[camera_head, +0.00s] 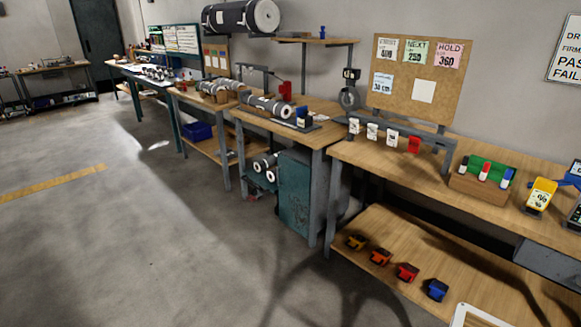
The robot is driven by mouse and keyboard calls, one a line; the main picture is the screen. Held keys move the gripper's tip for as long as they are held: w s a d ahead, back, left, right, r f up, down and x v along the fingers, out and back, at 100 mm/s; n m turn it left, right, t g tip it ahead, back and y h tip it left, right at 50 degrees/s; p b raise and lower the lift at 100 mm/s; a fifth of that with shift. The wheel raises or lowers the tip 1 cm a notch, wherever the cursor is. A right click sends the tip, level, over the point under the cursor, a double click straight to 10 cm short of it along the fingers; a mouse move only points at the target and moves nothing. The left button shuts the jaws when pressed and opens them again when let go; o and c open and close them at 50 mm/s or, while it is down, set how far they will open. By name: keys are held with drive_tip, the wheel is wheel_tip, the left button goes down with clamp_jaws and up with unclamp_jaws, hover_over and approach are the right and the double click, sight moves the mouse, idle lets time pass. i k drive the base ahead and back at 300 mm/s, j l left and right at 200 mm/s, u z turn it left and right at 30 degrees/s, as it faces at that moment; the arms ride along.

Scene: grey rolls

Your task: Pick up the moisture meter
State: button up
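A yellow handheld device with a pale display face (540,196) stands on the wooden workbench (490,209) at the right; it looks like the moisture meter. It leans back slightly, close to the bench's front edge. Its face shows dark markings too small to read surely. My gripper is not in view, so its state and distance from the device cannot be seen.
Left of the device, a wooden block (478,187) holds markers. A blue item (570,180) sits at the right edge. Several small coloured tools, including a blue one (436,289), lie on the lower shelf. The concrete floor (150,230) is clear at left.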

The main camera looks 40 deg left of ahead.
sight(543, 190)
drive_tip(key=u, duration=5.3)
drive_tip(key=z, duration=5.3)
drive_tip(key=i+j+u, duration=0.1)
drive_tip(key=i, duration=0.35)
drive_tip(key=i+j+u, duration=0.15)
drive_tip(key=i, duration=0.35)
